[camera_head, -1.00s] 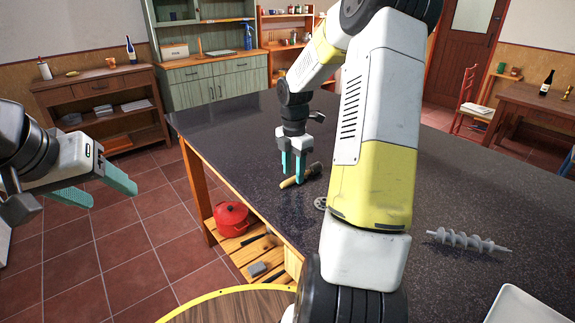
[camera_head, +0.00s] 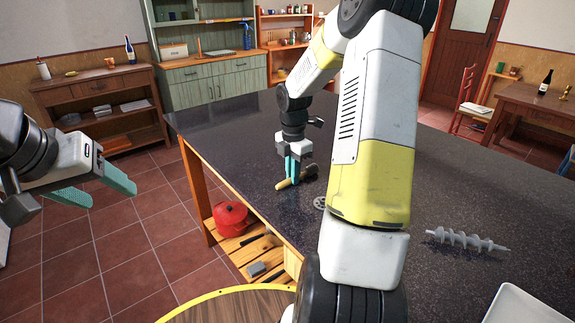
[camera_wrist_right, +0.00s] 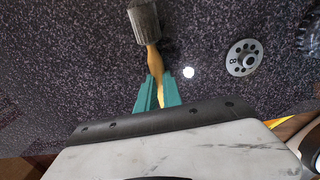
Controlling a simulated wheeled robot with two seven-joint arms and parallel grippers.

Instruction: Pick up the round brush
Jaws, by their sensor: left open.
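The round brush (camera_head: 282,185) lies near the left edge of the dark tabletop. In the right wrist view the brush (camera_wrist_right: 154,60) has a grey cylindrical head and a slim yellow wooden handle. My right gripper (camera_head: 292,180) points down over it, its teal fingers closed around the handle. In the wrist view the fingers (camera_wrist_right: 158,90) press on the handle from both sides. The brush looks to be still at table level. My left gripper (camera_head: 108,188) is open and empty, off the table at the left.
A grey spiral part (camera_head: 466,240) lies to the right on the table, and a white tray (camera_head: 520,305) at the lower right. A red pot (camera_head: 231,217) sits on the lower shelf. Bare tabletop stretches behind the brush.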

